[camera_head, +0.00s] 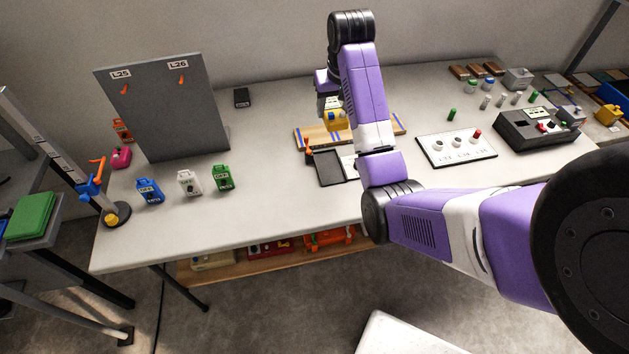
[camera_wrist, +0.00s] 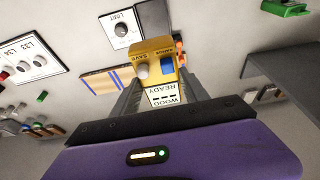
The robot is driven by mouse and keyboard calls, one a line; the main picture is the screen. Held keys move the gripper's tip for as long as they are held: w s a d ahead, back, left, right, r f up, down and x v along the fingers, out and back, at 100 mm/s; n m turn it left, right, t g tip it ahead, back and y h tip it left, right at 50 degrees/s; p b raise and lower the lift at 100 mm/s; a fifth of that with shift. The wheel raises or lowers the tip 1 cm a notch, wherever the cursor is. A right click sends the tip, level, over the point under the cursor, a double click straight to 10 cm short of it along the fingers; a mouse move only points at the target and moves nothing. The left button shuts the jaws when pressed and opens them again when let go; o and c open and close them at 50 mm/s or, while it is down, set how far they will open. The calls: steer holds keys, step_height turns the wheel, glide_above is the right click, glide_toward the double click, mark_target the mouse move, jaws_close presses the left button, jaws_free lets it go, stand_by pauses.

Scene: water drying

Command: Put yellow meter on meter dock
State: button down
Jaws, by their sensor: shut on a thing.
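The yellow meter (camera_wrist: 152,50) has a grey knob, a blue button and a screen reading WOOD and READY. My gripper (camera_wrist: 160,78) is shut on it, one finger on each side. In the head view, the meter (camera_head: 337,122) is at the wooden board with blue stripes (camera_head: 305,136), partly hidden by my arm; I cannot tell whether they touch. A black tray (camera_head: 331,169) lies in front of the board, beside a white panel with a knob (camera_wrist: 121,29). No part is clearly labelled as the meter dock; the tray may be it.
Blue (camera_head: 149,192), white (camera_head: 189,183) and green (camera_head: 222,178) meters stand at the left, before a grey upright panel (camera_head: 170,105). A white panel with knobs (camera_head: 457,148) and a black device (camera_head: 538,128) are at the right. Bare tabletop lies front left.

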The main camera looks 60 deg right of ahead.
step_height(320, 180, down, 20)
steer(key=shift+a+r+p, duration=0.1)
steer(key=shift+a+p, duration=0.05)
steer(key=shift+p, duration=0.5)
steer(key=shift+f, duration=0.2)
steer(key=c, duration=0.6)
jaws_free()
